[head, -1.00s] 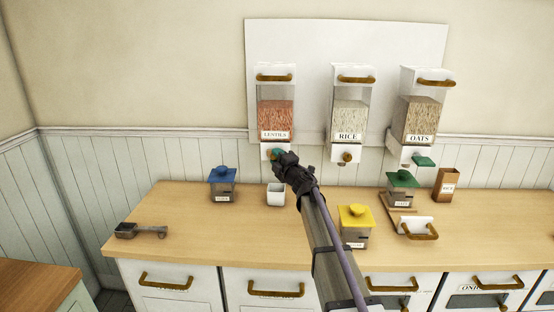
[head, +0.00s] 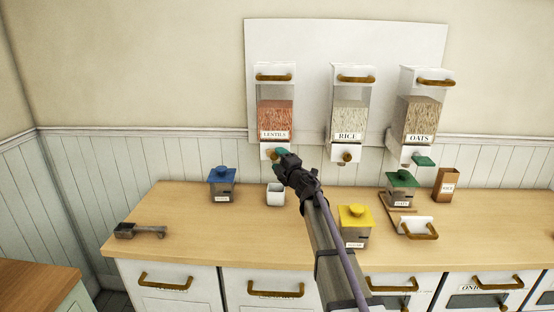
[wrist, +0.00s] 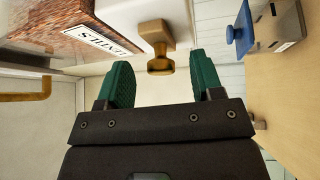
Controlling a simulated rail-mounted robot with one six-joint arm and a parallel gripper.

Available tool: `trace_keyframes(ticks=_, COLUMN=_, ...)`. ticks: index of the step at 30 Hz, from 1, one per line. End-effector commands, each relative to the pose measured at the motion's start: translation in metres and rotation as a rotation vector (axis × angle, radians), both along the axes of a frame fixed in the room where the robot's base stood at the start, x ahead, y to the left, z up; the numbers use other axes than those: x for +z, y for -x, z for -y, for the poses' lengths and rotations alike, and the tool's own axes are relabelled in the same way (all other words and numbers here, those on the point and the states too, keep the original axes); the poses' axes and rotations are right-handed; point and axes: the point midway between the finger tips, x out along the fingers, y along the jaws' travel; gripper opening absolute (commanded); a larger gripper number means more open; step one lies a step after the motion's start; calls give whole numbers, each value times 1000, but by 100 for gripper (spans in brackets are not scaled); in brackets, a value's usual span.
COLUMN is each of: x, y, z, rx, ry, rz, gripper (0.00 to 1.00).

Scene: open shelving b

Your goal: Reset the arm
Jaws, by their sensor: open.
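My gripper (head: 277,155) is just in front of the lower outlet of the lentils dispenser (head: 275,118) on the wall. In the wrist view its two green fingers (wrist: 160,85) are apart with nothing between them. The dispenser's brown knob (wrist: 158,45) lies just beyond the fingertips, apart from them. The lentils label also shows there, at the left. My dark wrist partly covers the area below the outlet in the head view.
A white cup (head: 275,194) stands on the counter below the lentils dispenser. A blue-lidded jar (head: 222,186) is to its left, a yellow-lidded jar (head: 355,226) to its right. The rice (head: 349,115) and oats (head: 418,118) dispensers hang further right. A metal scoop (head: 140,231) lies at the left.

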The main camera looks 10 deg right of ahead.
Motion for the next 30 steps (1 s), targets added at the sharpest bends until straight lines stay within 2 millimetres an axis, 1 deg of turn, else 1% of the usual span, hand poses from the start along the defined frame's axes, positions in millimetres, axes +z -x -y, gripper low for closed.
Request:
trace_keyframes(ticks=1, x=-4, y=14, z=3, rx=-1, ry=1, rz=0, gripper=61)
trace_keyframes(ticks=3, x=-6, y=31, z=9, rx=-1, ry=1, rz=0, gripper=61)
trace_keyframes(ticks=6, x=-10, y=56, z=18, rx=-2, ry=0, rz=0, gripper=61)
trace_keyframes(ticks=9, x=-13, y=74, z=25, rx=-1, ry=0, rz=0, gripper=61)
trace_keyframes(ticks=12, x=-14, y=83, z=29, rx=-1, ry=0, rz=0, gripper=61)
trace_keyframes(ticks=16, x=-13, y=84, z=30, rx=-14, ry=-13, rz=-4, gripper=61)
trace_keyframes(ticks=17, x=-13, y=86, z=32, rx=-36, ry=-30, rz=-9, gripper=61)
trace_keyframes(ticks=20, x=-17, y=99, z=49, rx=-191, ry=-166, rz=-62, gripper=61)
trace_keyframes(ticks=22, x=-31, y=120, z=67, rx=-371, ry=-332, rz=-152, gripper=61)
trace_keyframes(ticks=23, x=-42, y=133, z=75, rx=-458, ry=-417, rz=-209, gripper=61)
trace_keyframes(ticks=25, x=-79, y=172, z=86, rx=-667, ry=-616, rz=-386, gripper=61)
trace_keyframes(ticks=26, x=-97, y=193, z=87, rx=-752, ry=-696, rz=-477, gripper=61)
trace_keyframes(ticks=27, x=-123, y=223, z=82, rx=-858, ry=-793, rz=-611, gripper=61)
trace_keyframes(ticks=28, x=-141, y=246, z=76, rx=-932, ry=-855, rz=-716, gripper=61)
trace_keyframes(ticks=29, x=-157, y=270, z=68, rx=-995, ry=-908, rz=-822, gripper=61)
trace_keyframes(ticks=30, x=-174, y=300, z=55, rx=-1070, ry=-961, rz=-961, gripper=61)
